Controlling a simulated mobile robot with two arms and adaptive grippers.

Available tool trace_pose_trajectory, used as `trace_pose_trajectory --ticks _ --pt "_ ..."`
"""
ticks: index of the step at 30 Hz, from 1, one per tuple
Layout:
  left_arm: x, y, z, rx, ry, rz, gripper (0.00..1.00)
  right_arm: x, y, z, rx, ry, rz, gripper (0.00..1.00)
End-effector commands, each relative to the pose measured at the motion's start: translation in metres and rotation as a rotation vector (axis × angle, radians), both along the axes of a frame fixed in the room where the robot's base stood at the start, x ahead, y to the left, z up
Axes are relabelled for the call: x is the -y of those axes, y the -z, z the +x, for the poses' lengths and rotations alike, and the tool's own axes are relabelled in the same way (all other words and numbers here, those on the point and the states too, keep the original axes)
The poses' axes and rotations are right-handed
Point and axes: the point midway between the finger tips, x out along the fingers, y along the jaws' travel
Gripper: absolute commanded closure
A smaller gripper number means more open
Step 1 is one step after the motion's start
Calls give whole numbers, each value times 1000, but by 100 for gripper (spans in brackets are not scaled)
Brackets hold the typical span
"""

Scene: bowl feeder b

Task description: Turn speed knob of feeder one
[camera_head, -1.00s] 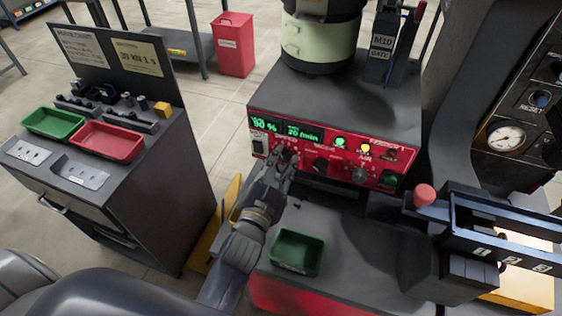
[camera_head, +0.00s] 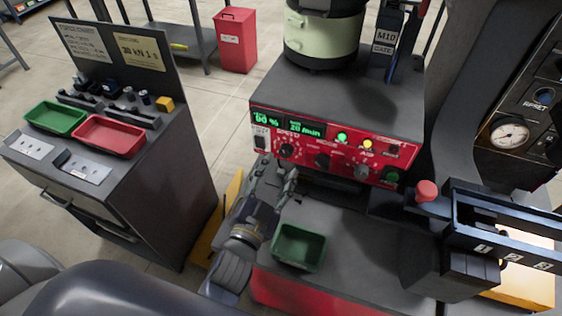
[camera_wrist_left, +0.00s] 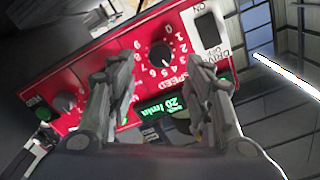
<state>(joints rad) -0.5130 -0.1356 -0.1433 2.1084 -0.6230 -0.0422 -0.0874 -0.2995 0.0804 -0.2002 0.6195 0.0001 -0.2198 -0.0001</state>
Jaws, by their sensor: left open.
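The feeder's red control panel (camera_head: 325,146) faces me, with a bowl (camera_head: 322,35) above it. The black speed knob (camera_head: 287,151) is at the panel's left, right of the white-plated drive switch (camera_head: 260,140). My left gripper (camera_head: 276,174) is open and empty, just below and in front of the knob, apart from it. In the left wrist view the speed knob (camera_wrist_left: 160,55), with its number dial, shows between and beyond the two spread fingers (camera_wrist_left: 160,78). Green displays (camera_head: 302,129) sit above the knob; the left one shows a percentage too blurred to read surely. My right gripper is not in view.
More knobs (camera_head: 322,161) and lit green and yellow lamps (camera_head: 367,144) are on the panel. A green tray (camera_head: 299,262) lies on the ledge below. A dark fixture with a red button (camera_head: 427,190) stands at the right. A cabinet (camera_head: 165,190) stands left, across a floor gap.

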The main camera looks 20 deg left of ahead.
Motion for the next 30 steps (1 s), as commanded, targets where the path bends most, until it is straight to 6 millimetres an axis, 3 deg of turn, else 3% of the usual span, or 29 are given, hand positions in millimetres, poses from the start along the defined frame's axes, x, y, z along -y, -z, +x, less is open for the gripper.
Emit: trace_pose_trajectory --ticks 9,30 --pt "-1 0 -24 0 0 1 53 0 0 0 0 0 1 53" --pt "-1 0 -25 0 0 1 53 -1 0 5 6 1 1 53"
